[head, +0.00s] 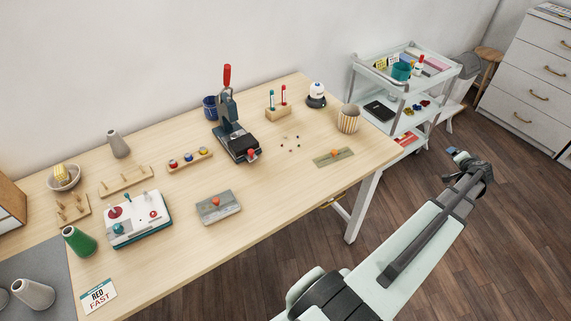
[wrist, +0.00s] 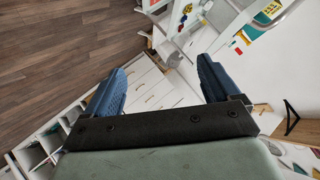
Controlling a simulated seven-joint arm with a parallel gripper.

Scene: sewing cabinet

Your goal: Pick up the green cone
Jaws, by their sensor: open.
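The green cone (head: 79,241) stands, slightly tilted in the picture, at the left part of the wooden table near its front edge, beside the grey mat. In the head view my gripper (head: 456,153) is far to the right, past the table's right end and over the floor. In the wrist view my gripper (wrist: 160,84) has its two blue fingers wide apart with nothing between them. The green cone does not show in the wrist view.
Near the cone are a white-and-teal device (head: 139,229), a "RED FAST" card (head: 98,297), a pale cone (head: 34,294) and a wooden peg rack (head: 72,213). A press (head: 232,130) stands mid-table. A white cart (head: 406,92) stands beyond the right end.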

